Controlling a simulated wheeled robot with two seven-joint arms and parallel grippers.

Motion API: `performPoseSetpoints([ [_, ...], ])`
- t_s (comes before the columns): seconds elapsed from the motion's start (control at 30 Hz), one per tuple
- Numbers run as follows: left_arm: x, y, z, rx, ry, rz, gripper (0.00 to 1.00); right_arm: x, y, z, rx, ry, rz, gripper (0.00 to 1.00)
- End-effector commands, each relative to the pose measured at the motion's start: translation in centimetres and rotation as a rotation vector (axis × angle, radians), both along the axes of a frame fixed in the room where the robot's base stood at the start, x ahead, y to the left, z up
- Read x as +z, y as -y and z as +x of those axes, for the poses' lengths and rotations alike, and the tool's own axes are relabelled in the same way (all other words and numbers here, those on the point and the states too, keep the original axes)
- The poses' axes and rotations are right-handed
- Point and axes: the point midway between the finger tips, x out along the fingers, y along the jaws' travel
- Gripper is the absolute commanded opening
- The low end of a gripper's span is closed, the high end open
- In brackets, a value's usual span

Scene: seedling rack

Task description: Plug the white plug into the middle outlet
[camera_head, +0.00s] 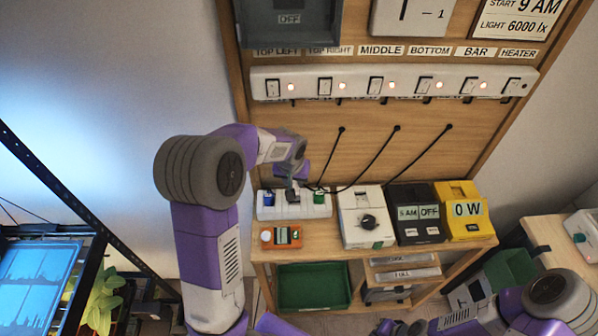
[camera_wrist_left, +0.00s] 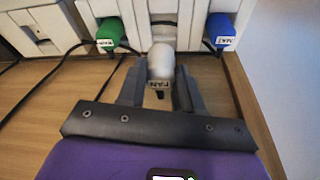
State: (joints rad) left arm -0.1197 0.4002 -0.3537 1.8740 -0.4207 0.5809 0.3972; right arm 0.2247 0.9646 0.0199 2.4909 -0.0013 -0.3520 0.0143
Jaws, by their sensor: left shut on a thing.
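The white plug (camera_wrist_left: 161,62), with a FAN label, is between the fingers of my left gripper (camera_wrist_left: 158,92), which is shut on it. In the wrist view it points at the middle of the white outlet strip (camera_wrist_left: 163,9), between a green plug (camera_wrist_left: 110,34) and a blue plug (camera_wrist_left: 220,30). I cannot tell whether its prongs are in the outlet. In the head view my left gripper (camera_head: 292,190) is over the middle of the strip (camera_head: 282,213) and hides most of the white plug. My right gripper (camera_head: 400,328) is partly visible at the bottom edge; its jaws are unclear.
On the wooden bench stand an orange meter (camera_head: 288,237), a white dial timer (camera_head: 352,228), a black timer (camera_head: 415,228) and a yellow meter (camera_head: 466,226). Black cords run from the back board to the bench. A switch strip (camera_head: 310,72) is above. A green tray (camera_head: 312,287) is below.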

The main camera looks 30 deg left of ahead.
Motion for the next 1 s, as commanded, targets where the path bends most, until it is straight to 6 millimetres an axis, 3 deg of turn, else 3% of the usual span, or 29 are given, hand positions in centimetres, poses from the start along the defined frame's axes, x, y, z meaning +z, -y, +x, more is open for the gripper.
performPoseSetpoints([
  [0.8, -5.9, 0.0, 0.0, -0.001, 0.000, 0.000, 0.00, -4.3, 0.0, 0.0, 0.000, 0.001, 0.000, 0.00],
  [1.0, -6.5, 0.0, 0.0, -0.001, 0.000, 0.000, 0.00, -4.8, 0.0, 0.0, 0.000, 0.001, 0.000, 0.00],
])
